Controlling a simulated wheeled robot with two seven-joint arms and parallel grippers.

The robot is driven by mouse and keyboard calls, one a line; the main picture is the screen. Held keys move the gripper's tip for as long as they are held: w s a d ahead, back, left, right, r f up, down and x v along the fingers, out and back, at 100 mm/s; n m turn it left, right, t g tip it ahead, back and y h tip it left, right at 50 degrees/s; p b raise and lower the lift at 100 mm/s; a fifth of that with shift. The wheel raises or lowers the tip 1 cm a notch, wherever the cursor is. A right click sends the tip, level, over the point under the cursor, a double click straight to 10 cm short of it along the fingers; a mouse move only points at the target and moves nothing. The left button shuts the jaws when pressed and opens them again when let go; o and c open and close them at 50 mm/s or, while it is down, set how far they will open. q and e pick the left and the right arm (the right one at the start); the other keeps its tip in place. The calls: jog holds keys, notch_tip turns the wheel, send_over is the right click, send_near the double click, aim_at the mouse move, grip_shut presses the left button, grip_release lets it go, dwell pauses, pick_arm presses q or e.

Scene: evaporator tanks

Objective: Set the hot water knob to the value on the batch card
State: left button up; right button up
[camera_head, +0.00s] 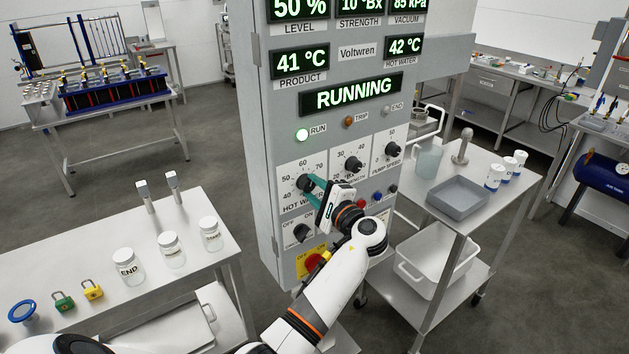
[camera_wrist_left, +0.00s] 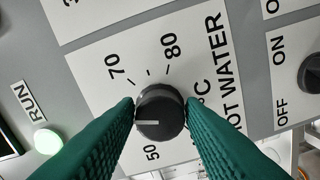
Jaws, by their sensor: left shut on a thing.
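The hot water knob (camera_head: 303,183) is a black dial at the lower left of the grey panel. Its scale shows 40, 50, 60 and 70 in the head view. My left gripper (camera_head: 311,184) is shut on the knob, its green fingers on opposite sides. In the left wrist view, the knob (camera_wrist_left: 160,114) sits between the fingertips (camera_wrist_left: 160,106). Its white pointer line faces left, between the 50 and 70 marks; a finger hides the scale there. The hot water display (camera_head: 404,46) reads 42 °C. I cannot make out a batch card. My right gripper is out of view.
The lit green RUN lamp (camera_head: 302,135) is above the knob. A bench with jars (camera_head: 128,266) stands left, a cart with a grey tray (camera_head: 458,198) right.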

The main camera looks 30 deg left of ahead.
pick_arm(q)
jog(key=shift+m+p, duration=0.7)
jog(key=shift+m, duration=0.4)
jog(key=o, duration=1)
jog(key=shift+f, duration=0.1)
jog(key=shift+b+v, duration=2.7)
jog(key=shift+v, duration=3.35)
jog(key=shift+w, duration=0.1)
